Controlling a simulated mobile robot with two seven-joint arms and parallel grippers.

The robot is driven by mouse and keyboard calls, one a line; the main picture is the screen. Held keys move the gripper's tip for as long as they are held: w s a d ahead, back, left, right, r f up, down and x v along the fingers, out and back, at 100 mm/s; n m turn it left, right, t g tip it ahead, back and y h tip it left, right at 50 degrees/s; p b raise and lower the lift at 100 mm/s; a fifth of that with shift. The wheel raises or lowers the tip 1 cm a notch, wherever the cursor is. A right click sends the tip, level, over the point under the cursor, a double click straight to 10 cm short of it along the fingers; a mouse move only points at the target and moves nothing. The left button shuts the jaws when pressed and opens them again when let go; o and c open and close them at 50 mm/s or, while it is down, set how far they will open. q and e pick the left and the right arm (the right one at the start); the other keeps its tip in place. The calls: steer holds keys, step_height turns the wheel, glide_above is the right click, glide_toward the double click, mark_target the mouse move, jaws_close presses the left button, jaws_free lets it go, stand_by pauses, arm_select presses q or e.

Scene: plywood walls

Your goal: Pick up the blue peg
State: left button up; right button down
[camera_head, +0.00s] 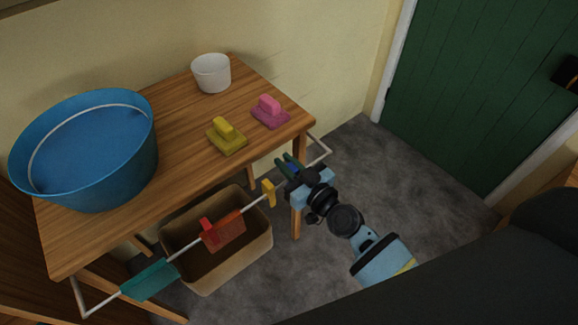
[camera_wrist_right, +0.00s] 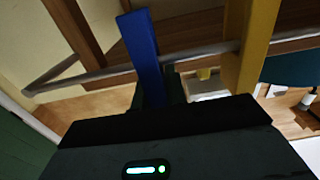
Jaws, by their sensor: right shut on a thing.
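The blue peg (camera_wrist_right: 141,45) stands upright in the right wrist view, at the white rail along the table's front. My right gripper (camera_head: 289,166) is at the rail's right part, near the table's front right corner. Its dark fingers (camera_wrist_right: 158,88) are shut on the peg's lower part in the wrist view. In the head view only a small bit of blue shows between the fingers; they hide the rest. The peg still appears to be at the rail; I cannot tell whether it is clear of it. My left gripper is not in view.
A yellow peg (camera_head: 268,193) is close left of my right gripper on the rail (camera_head: 254,205). Red (camera_head: 223,232) and teal (camera_head: 150,280) pieces hang further left. A tan bin (camera_head: 262,243) stands below. The wooden table (camera_head: 185,150) bears a blue tub (camera_head: 130,170), white pot and two blocks.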

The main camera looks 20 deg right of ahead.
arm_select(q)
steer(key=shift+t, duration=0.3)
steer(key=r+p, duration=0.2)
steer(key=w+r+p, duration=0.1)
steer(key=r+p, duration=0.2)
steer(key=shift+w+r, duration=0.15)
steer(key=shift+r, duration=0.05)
arm_select(e)
step_height(320, 180, up, 10)
steer(key=shift+f, duration=0.2)
